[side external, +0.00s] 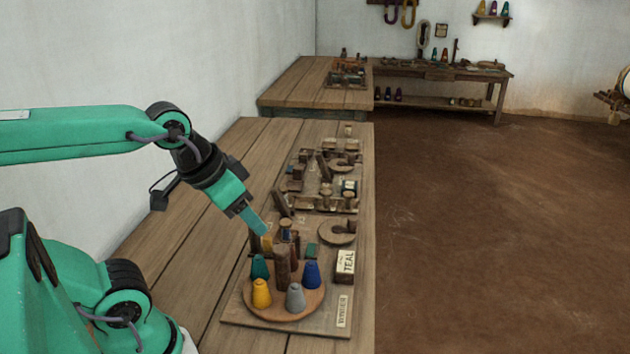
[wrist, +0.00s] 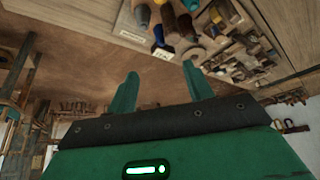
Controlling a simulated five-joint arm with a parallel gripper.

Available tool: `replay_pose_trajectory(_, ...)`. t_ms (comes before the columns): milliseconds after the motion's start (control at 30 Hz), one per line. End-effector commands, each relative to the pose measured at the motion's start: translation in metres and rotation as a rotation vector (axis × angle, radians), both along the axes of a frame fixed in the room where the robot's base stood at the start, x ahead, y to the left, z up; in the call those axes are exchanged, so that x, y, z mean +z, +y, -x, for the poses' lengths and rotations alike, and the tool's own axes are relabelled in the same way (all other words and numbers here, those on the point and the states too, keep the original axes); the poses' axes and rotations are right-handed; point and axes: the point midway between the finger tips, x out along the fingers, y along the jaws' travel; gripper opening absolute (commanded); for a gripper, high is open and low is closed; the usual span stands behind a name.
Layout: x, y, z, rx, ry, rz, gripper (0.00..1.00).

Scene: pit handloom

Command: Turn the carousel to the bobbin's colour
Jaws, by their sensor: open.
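The carousel (side external: 280,313) is a round wooden disc with a brown central post (side external: 282,270). Around the post stand a teal cone (side external: 260,268), a yellow cone (side external: 262,293), a grey cone (side external: 296,297) and a blue cone (side external: 311,275); a reddish one is partly hidden behind the post. A card reading TEAL (side external: 345,263) stands right of the carousel. I cannot clearly pick out the bobbin. My gripper (side external: 264,232) is in the air above the carousel's far side, apart from the post. In the wrist view its fingers (wrist: 159,80) are spread, with nothing between them.
The carousel is on a board labelled WINDER (side external: 343,311), near the bench's right edge. A C-shaped wooden piece (side external: 338,232) and several small fixtures lie behind it. The bench (side external: 190,250) left of the board is bare. Another table (side external: 300,82) stands farther back.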

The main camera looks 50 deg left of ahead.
Motion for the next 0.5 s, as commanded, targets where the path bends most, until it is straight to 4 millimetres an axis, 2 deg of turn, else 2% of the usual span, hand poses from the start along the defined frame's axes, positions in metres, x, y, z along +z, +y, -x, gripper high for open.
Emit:
replay_pose_trajectory(267, -0.001, 0.001, -0.004, 0.035, 0.025, 0.015, 0.55)
replay_pose_trajectory(500, -0.006, 0.006, -0.020, 0.173, 0.121, 0.070, 0.55)
